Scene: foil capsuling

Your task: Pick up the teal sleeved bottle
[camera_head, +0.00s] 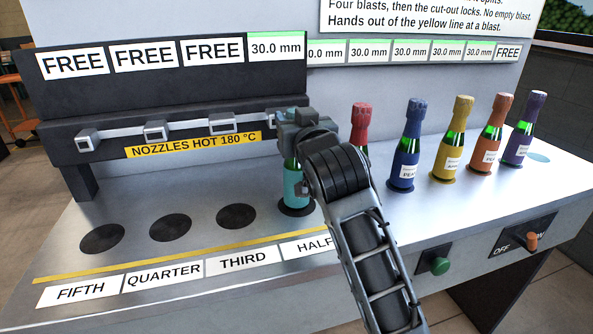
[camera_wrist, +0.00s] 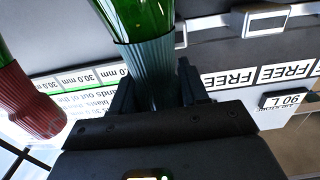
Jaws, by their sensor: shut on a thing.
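The teal sleeved bottle (camera_head: 293,186) is upright at the dark round pad (camera_head: 297,208) behind the HALF label, under the 30.0 mm sign. Its upper part is hidden by my gripper (camera_head: 297,122) in the head view. In the wrist view, its ribbed teal sleeve (camera_wrist: 151,62) lies between the two fingers of my gripper (camera_wrist: 155,80), with green glass beyond. My gripper is shut on this sleeve. Whether the base touches the pad is hard to tell.
A red-sleeved bottle (camera_head: 360,118) stands close to the right of my gripper. Blue (camera_head: 405,145), yellow (camera_head: 449,145), orange (camera_head: 491,140) and purple (camera_head: 522,130) bottles follow. A nozzle rail marked hot (camera_head: 190,144) runs behind. Three pads to the left are empty, including THIRD (camera_head: 236,216).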

